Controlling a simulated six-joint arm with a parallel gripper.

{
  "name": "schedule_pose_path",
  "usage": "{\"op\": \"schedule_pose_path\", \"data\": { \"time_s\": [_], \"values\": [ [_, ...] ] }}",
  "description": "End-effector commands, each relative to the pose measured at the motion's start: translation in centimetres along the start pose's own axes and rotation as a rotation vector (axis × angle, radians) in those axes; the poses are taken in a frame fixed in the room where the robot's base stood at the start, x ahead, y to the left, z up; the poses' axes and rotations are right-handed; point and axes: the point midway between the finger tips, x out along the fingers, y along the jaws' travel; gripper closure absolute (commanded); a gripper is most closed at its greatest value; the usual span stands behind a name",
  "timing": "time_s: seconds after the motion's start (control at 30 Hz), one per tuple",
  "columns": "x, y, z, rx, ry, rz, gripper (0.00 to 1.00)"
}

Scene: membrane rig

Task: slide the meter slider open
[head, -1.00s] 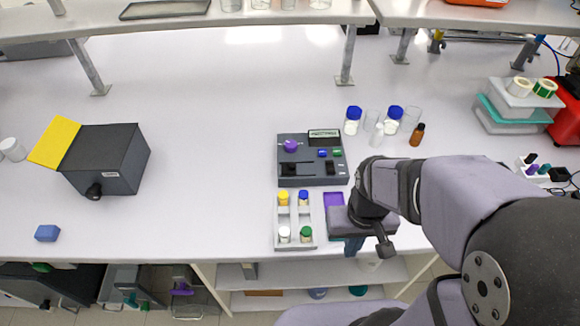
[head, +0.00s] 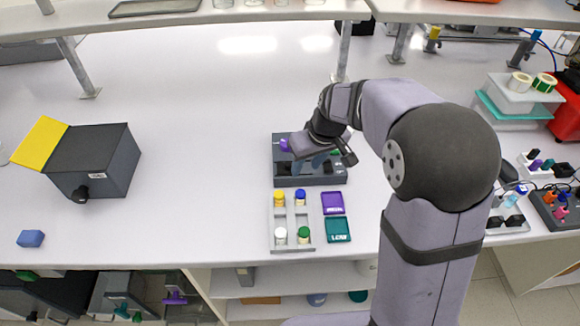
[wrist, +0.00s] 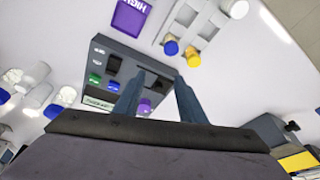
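The grey meter (head: 325,178) sits on the bench at centre, partly hidden by my gripper (head: 318,165), which is over it. It also shows in the wrist view (wrist: 86,70), with a purple knob (wrist: 145,107), blue and green buttons, a display and two dark recessed parts. One dark part (wrist: 113,64) lies left of my fingers; another (wrist: 160,83) appears between them. I cannot tell for sure which is the slider. My gripper (wrist: 159,76) is open in the wrist view, fingers apart with nothing held. Contact with the meter cannot be told.
A vial rack (head: 291,240) with coloured caps stands in front of the meter. A purple pad (head: 333,203) and a teal pad (head: 337,229) lie beside it. A dark box with a yellow flap (head: 40,141) is at left. The bench between box and meter is clear.

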Motion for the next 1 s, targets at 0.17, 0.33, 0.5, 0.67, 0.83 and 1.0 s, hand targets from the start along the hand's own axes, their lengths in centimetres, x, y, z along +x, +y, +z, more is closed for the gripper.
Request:
{"op": "schedule_pose_path", "data": {
  "time_s": [0.17,0.33,0.5,0.67,0.83,1.0],
  "values": [
    [1.7,-0.2,-4.2,-0.074,0.062,-0.013,0.63],
    [1.8,-0.3,-5.4,-0.097,0.082,-0.017,0.63],
    [2.1,-0.3,-5.5,-0.097,0.081,-0.017,0.63],
    [3.4,-0.3,-5.5,-0.097,0.078,-0.018,0.63],
    [5.5,-0.4,-5.7,-0.095,0.078,-0.017,0.63],
    [7.4,-0.4,-5.8,-0.096,0.078,-0.016,0.63]
  ]
}}
